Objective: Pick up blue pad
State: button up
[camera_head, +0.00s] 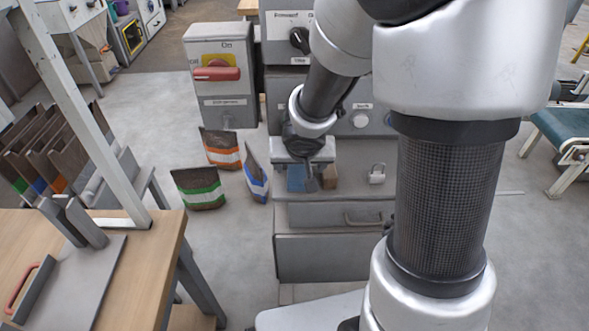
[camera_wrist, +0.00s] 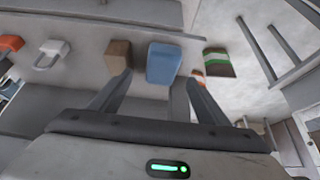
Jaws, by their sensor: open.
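The blue pad (camera_head: 296,178) lies on the grey cabinet top, left of a brown block (camera_head: 329,177). In the wrist view the blue pad (camera_wrist: 163,64) sits ahead of the fingertips, within the gap between them and nearer the right finger. The brown block (camera_wrist: 118,56) is to its left, near the left fingertip. My gripper (camera_wrist: 158,80) is open with nothing between its fingers. In the head view my gripper (camera_head: 311,181) is over the cabinet, partly covering the space between pad and block. Its height above the pad is hard to tell.
A white padlock (camera_head: 377,174) is on the cabinet top to the right. Striped bags, orange (camera_head: 222,149), green (camera_head: 199,188) and blue (camera_head: 256,173), stand on the floor to the left. A control box with a red handle (camera_head: 217,74) stands behind. A wooden table (camera_head: 165,245) is front left.

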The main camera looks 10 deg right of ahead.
aim_at(299, 172)
jog(key=x, duration=0.1)
jog(key=b+x, duration=0.1)
jog(key=x, duration=0.1)
jog(key=b+x, duration=0.1)
jog(key=x, duration=0.1)
jog(key=shift+w+a, duration=0.15)
jog(key=shift+a, duration=0.05)
jog(key=c, duration=1.1)
